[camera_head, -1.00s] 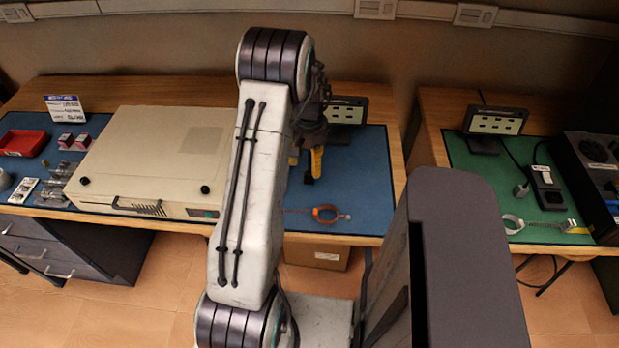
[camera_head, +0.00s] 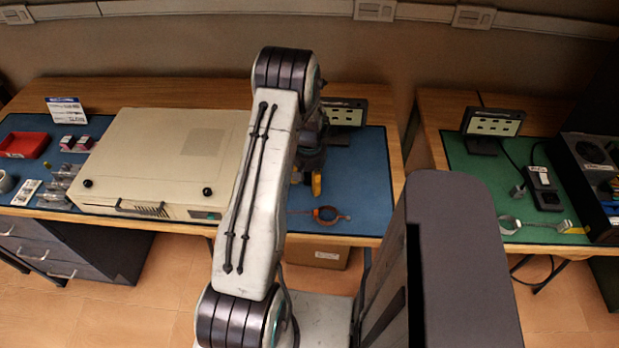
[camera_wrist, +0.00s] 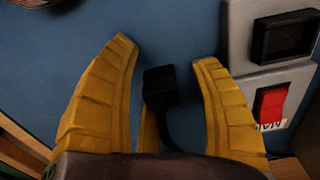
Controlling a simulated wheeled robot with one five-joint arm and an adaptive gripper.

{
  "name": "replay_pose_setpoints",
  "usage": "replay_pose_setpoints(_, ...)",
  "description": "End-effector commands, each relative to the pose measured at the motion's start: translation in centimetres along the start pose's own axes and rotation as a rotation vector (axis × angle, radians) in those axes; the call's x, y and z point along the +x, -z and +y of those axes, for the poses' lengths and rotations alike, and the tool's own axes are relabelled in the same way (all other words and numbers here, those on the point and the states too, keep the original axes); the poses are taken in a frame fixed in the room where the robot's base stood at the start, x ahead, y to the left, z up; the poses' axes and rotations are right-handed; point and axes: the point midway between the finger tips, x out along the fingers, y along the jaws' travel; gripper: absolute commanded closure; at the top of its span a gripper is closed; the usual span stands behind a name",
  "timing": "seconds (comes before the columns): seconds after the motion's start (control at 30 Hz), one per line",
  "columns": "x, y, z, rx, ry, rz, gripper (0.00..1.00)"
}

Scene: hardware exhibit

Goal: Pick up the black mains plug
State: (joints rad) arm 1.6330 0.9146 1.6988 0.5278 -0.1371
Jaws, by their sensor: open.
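The black mains plug (camera_wrist: 160,86) lies on the blue mat (camera_wrist: 60,62) in the wrist view, with its dark cable running back toward my palm. My gripper (camera_wrist: 163,52) is open, with one yellow finger on each side of the plug. Gaps show between the plug and both fingers, and the fingertips reach past it. In the head view my gripper (camera_head: 306,183) is low over the blue mat (camera_head: 362,185), just right of the beige case, mostly behind my arm. I cannot make out the plug there.
Right of the fingers in the wrist view is a grey housing (camera_wrist: 241,45) with a black socket (camera_wrist: 285,36) and red switch (camera_wrist: 269,104), close to the right finger. In the head view, the beige case (camera_head: 150,155) is left, an orange ring-shaped item (camera_head: 327,215) in front.

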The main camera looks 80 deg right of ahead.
Motion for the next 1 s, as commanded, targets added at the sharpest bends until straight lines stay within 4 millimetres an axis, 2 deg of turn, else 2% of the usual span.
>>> replay_pose_setpoints(0.13, -0.01, 0.01, 0.00, 0.000, 0.000, 0.000, 0.41)
replay_pose_setpoints(0.7, -0.04, 0.00, -0.01, 0.000, 0.000, 0.000, 0.92)
replay_pose_setpoints(1.0, -0.03, -0.01, -0.01, 0.000, 0.000, -0.001, 0.96)
